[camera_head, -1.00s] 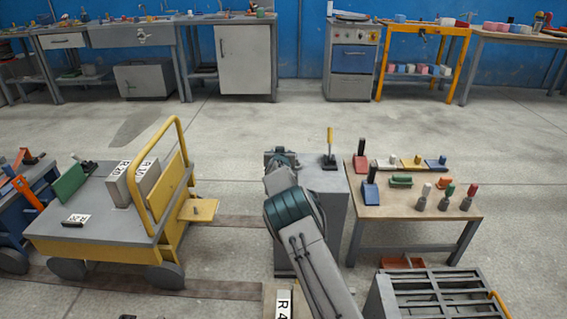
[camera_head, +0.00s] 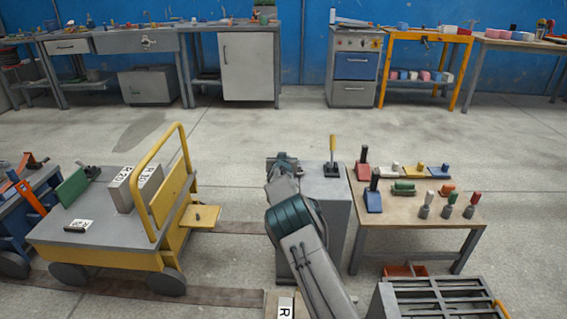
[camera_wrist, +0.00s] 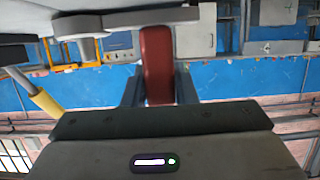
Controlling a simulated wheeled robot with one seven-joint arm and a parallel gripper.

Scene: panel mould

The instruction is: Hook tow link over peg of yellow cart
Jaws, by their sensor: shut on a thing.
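The yellow cart (camera_head: 172,240) stands at the left in the head view. It has a grey top and a yellow hoop handle. A small upright peg (camera_head: 197,215) rises from its yellow side plate. My gripper (camera_wrist: 157,80) is shut on a red grip in the wrist view. The grip meets a grey bar, which seems to be the tow link (camera_wrist: 125,20). In the head view my arm hides most of the gripper and link, near the grey cabinet right of the cart. The peg looks free, with nothing over it.
The grey cabinet (camera_head: 325,215) carries a yellow-handled lever (camera_head: 333,155), close to my arm. A wooden table (camera_head: 430,215) with several coloured parts stands to the right. A slatted grey rack (camera_head: 440,300) is at the front right. Floor behind the cart is clear.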

